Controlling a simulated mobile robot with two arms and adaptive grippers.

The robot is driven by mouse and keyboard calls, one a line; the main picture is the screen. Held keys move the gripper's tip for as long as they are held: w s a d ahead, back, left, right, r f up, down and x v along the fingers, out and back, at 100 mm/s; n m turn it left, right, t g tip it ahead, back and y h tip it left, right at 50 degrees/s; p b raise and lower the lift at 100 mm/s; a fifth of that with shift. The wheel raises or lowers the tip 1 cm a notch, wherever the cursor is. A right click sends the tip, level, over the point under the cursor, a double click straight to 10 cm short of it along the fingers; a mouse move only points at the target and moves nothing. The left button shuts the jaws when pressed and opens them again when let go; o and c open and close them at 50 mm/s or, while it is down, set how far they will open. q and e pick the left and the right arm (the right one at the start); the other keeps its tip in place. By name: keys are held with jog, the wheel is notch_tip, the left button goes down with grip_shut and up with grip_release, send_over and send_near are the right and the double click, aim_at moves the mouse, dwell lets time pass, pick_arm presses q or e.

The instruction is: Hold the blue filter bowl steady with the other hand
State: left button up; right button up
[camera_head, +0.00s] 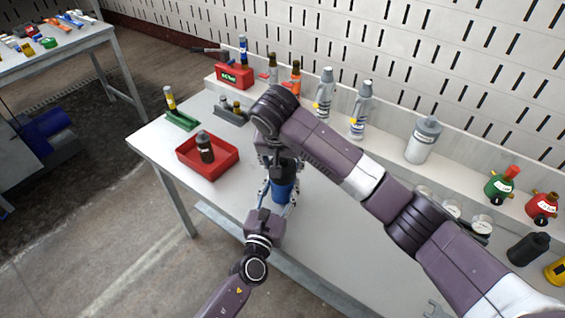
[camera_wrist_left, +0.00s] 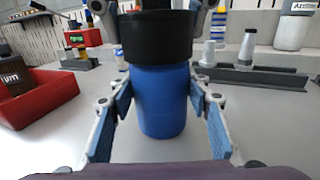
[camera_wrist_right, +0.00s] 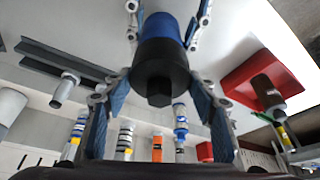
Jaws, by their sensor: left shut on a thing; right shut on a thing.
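The blue filter bowl (camera_head: 283,191) stands upright on the grey bench, with a black cap (camera_wrist_left: 157,38) on top of it. My left gripper (camera_head: 279,196) comes in low from the front and is shut on the blue bowl, its blue pads along both sides in the left wrist view (camera_wrist_left: 163,105). My right gripper (camera_head: 282,168) reaches down from above and is shut on the black cap, which faces the right wrist camera (camera_wrist_right: 160,78). The bowl shows beyond the cap in that view (camera_wrist_right: 161,26). My right wrist hides part of the cap in the head view.
Silver bottles (camera_head: 325,96) and a white canister (camera_head: 422,140) line the back. The bench's front edge is close.

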jog(key=shift+d+m+h, duration=0.1)
jog(key=shift+m+h, duration=0.3)
jog(key=shift+m, duration=0.5)
jog(key=m+h, duration=0.1)
jog(key=m, duration=0.2)
jog(key=shift+g, duration=0.4)
jog(key=shift+m+h, duration=0.5)
jog(key=shift+m, duration=1)
jog(key=shift+g, duration=0.3)
